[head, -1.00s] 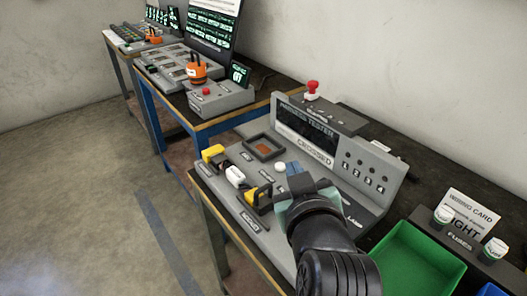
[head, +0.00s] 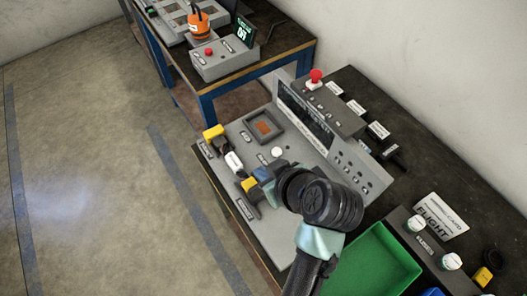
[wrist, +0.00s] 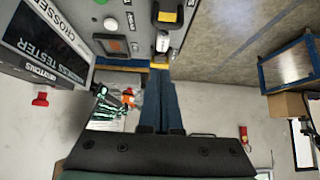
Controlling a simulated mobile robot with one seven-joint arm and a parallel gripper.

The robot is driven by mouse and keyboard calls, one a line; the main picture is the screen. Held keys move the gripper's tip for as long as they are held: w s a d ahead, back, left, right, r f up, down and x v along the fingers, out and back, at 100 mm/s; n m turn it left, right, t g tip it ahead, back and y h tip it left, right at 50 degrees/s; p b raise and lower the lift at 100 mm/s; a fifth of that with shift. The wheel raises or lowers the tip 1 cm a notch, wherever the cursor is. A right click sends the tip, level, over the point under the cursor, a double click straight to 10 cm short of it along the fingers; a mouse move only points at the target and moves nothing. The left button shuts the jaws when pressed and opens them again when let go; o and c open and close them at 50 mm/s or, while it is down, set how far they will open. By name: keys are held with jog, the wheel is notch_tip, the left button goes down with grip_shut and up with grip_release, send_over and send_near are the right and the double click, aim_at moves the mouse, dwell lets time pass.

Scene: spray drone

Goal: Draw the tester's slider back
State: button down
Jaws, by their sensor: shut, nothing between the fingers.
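The grey tester (head: 270,212) stands on the dark bench, its panel facing up and its display (head: 305,122) upright at the back. Along the panel's front edge are a far yellow-and-black part (head: 213,133), a white part (head: 234,161) and a near yellow-and-black part (head: 249,185). Their labels are too small to read, so I cannot tell which is the slider. My gripper (head: 262,174) is shut and empty, its blue fingers just beside the near yellow part; contact is unclear. In the wrist view the fingers (wrist: 160,72) overlap the far end of this row.
A round white button (head: 277,152) and a square dark tray (head: 264,127) are on the panel. A red button (head: 315,76) stands behind the display. A green bin (head: 375,262) and white-capped jars (head: 416,224) are at the right. Floor to the left is clear.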

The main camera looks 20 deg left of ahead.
jog(key=x, duration=0.3)
jog(key=p+x, duration=0.1)
jog(key=x, duration=0.5)
jog(key=shift+s+a+f, duration=0.1)
jog(key=shift+s+a, duration=0.1)
jog(key=shift+s+d+f+p, duration=0.15)
jog(key=shift+s+d+p, duration=0.3)
jog(key=shift+d+p, duration=0.15)
jog(key=shift+s+d+f+p, duration=0.2)
jog(key=shift+s+d+p, duration=0.3)
jog(key=shift+d, duration=0.1)
jog(key=shift+s+d+f, duration=0.15)
jog(key=shift+s+d, duration=0.05)
jog(key=shift+d, duration=0.15)
jog(key=s+d, duration=0.4)
jog(key=d, duration=0.1)
jog(key=shift+d+p, duration=0.1)
jog(key=shift+p, duration=0.2)
